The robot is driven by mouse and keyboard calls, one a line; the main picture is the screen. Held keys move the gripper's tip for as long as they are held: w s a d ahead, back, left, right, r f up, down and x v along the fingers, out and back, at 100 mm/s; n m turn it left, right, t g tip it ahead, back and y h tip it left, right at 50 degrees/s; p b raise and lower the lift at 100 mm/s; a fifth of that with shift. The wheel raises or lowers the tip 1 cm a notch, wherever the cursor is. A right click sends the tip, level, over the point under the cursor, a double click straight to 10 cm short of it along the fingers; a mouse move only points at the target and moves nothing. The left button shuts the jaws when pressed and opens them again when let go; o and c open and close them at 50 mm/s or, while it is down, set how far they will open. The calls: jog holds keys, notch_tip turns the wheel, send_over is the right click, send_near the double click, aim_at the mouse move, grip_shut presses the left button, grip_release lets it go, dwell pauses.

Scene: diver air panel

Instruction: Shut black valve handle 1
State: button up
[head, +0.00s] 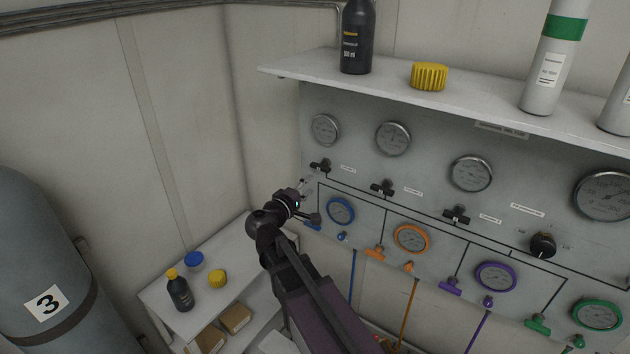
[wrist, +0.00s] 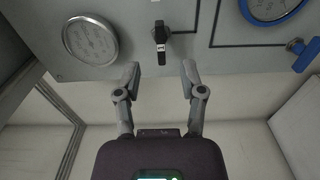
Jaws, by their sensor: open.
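Black valve handle 1 (head: 320,166) is the leftmost of three black handles on the grey panel (head: 350,165), below the left gauge (head: 325,129). In the wrist view the black handle (wrist: 160,42) stands upright in the picture, with a dark line running off to its right. My gripper (head: 304,184) is just below and left of the handle in the head view. In the wrist view my gripper (wrist: 160,72) is open, its fingers spread to either side of the handle's line. The handle lies beyond the fingertips, and nothing is between them.
A second black handle (head: 382,188) and a third (head: 456,214) lie to the right. A blue-rimmed gauge (head: 340,210) and a blue valve handle (wrist: 304,53) are close by. A white shelf (head: 400,92) juts out above the panel. A low side table (head: 235,258) stands left.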

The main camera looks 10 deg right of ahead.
jog(key=shift+v, duration=1.1)
jog(key=shift+f, duration=0.1)
